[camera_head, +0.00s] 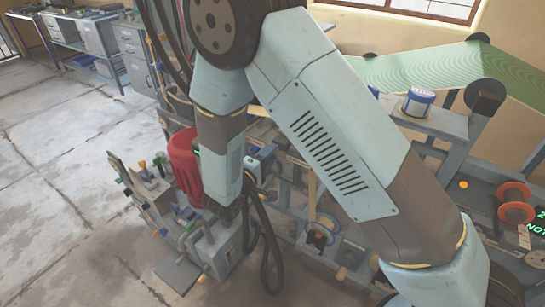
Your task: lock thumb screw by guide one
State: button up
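My arm crosses the middle of the view. Its far end reaches down beside the red cylinder (184,163) of the machine at the lower left. My gripper is around the lower end of the wrist (236,212). It blends with the grey machine parts there, and I cannot make out its fingers or anything between them. Small knobs and fittings sit on the grey frame (150,195) left of the wrist. They are too small to tell which is the thumb screw or guide one.
A grey frame with a green striped web (440,72), a blue-and-white container (418,102) and red spools (515,203) stands at the right. Black cables (270,255) hang below my wrist. Workbenches (95,40) stand at the back left. The concrete floor at left is clear.

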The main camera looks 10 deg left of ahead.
jog(key=shift+a+r, duration=0.1)
jog(key=v, duration=1.3)
jog(key=shift+s, duration=0.3)
jog(key=w+d+r+m+g+h, duration=0.1)
jog(key=w+d+r+m+g, duration=0.15)
jog(key=d+r+g, duration=0.4)
jog(key=w+d+r+m+g+h, duration=0.2)
jog(key=d+r+m, duration=0.1)
jog(key=d, duration=0.7)
jog(key=w+d+r+m+g+h, duration=0.1)
jog(key=w+d+r+m+g, duration=0.1)
jog(key=d+r+g, duration=0.45)
jog(key=s+d+r+m+t+y, duration=0.2)
jog(key=s+d+r+y, duration=0.3)
jog(key=d, duration=0.4)
jog(key=s+d+r+m+t+y, duration=0.2)
jog(key=s+d+r+m+y, duration=0.2)
jog(key=d, duration=0.5)
notch_tip(320, 180, up, 4)
jog(key=s+y, duration=0.2)
jog(key=shift+s+d, duration=0.2)
jog(key=shift+s, duration=0.15)
